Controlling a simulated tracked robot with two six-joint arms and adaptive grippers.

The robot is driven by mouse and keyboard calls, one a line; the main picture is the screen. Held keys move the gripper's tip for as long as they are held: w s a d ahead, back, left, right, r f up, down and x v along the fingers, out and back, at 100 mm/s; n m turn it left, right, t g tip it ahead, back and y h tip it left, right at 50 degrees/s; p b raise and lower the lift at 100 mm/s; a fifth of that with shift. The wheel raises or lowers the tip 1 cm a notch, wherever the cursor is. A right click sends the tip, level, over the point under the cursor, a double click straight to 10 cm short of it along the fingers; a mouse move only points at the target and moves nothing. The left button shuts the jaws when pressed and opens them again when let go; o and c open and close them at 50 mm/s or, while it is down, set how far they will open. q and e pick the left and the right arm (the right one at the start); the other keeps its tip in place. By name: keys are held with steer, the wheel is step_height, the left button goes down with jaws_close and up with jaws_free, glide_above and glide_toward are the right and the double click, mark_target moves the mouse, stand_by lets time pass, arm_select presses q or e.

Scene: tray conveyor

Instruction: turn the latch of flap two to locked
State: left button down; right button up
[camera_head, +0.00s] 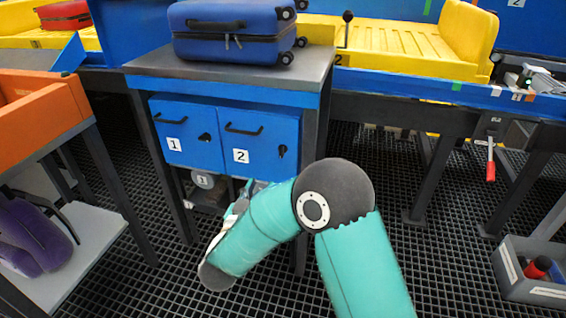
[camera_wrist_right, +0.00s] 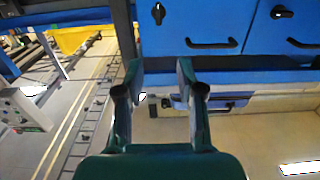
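Flap two (camera_head: 258,138) is a blue door marked 2 on the right of the cabinet, and it looks shut. Its black handle (camera_head: 243,130) is at its upper left. Its dark latch (camera_head: 282,151) is at its lower right and looks roughly upright. The wrist view seems upside down; there the latch (camera_wrist_right: 158,13) is at the top, with the handle (camera_wrist_right: 211,43) beside it. My right gripper (camera_wrist_right: 159,68) is open and empty, apart from the latch. In the head view it is mostly hidden behind my arm, below flap two. My left gripper is out of view.
Flap one (camera_head: 188,138), marked 1, is to the left, with its latch (camera_head: 205,137) lying roughly level. A blue suitcase (camera_head: 235,32) stands on the cabinet top (camera_head: 150,64). A dark cabinet leg (camera_head: 309,130) is right of flap two. A grey bin (camera_head: 525,281) is at lower right.

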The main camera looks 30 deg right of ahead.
mark_target(280, 148)
steer(key=b+x, duration=0.3)
steer(key=x, duration=1.3)
steer(key=shift+w+d, duration=0.15)
steer(key=shift+d, duration=0.15)
